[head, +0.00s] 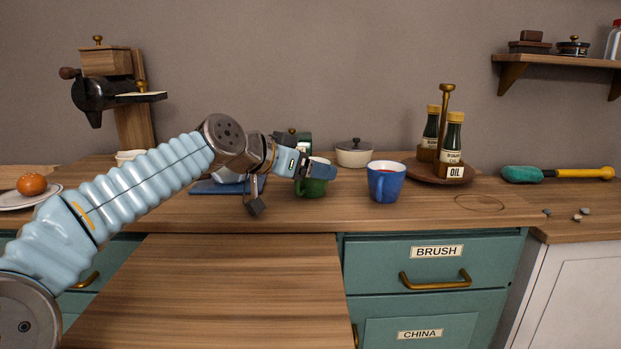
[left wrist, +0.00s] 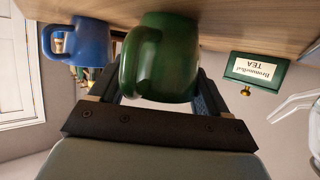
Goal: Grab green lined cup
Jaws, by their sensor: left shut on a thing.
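The green cup (head: 313,188) is on the wooden counter in the head view, partly hidden behind my left gripper (head: 304,171). In the left wrist view, which is upside down, the green cup (left wrist: 160,58) is between the two fingers, with its handle facing the camera. My left gripper is shut on the cup. I cannot make out lines on the cup. My right gripper is not in view.
A blue mug (head: 386,181) stands just right of the green cup. A green tea tin (left wrist: 256,71), a lidded white pot (head: 354,153) and a tray (head: 425,170) with oil bottles (head: 452,147) are nearby. The front counter (head: 200,285) is clear.

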